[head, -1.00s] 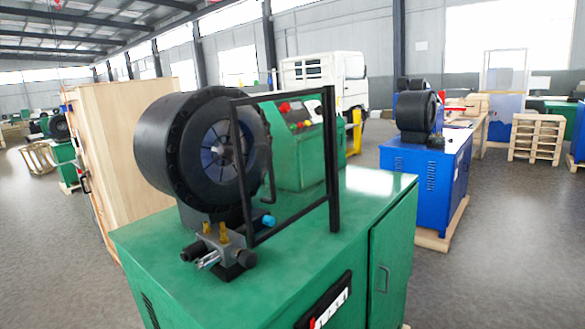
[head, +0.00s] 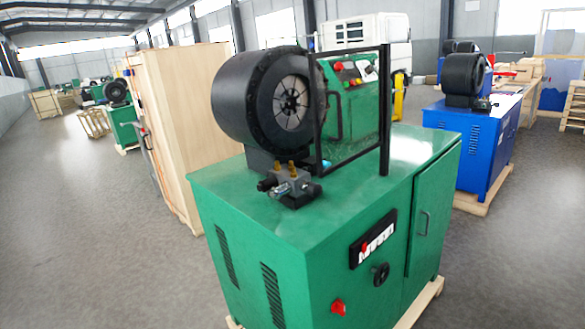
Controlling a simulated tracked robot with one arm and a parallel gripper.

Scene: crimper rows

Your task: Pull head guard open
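The head guard (head: 384,112) is a black upright frame with a see-through panel. It stands on the green crimper's top, with a thick post at its right end. Its left edge overlaps the right side of the round black crimping head (head: 243,97), whose segmented die ring (head: 291,103) faces right of me. A dark curved handle (head: 338,116) shows within the frame's outline. I cannot tell whether the guard is fully closed or partly swung out. My gripper is not in view, and nothing is seen touching the guard.
The green cabinet (head: 265,225) has a valve block (head: 287,184) on top and a red switch (head: 338,307) and black knob (head: 380,273) in front. A tall wooden crate (head: 185,115) stands behind left. A blue machine (head: 465,150) stands right. Open floor lies left and right.

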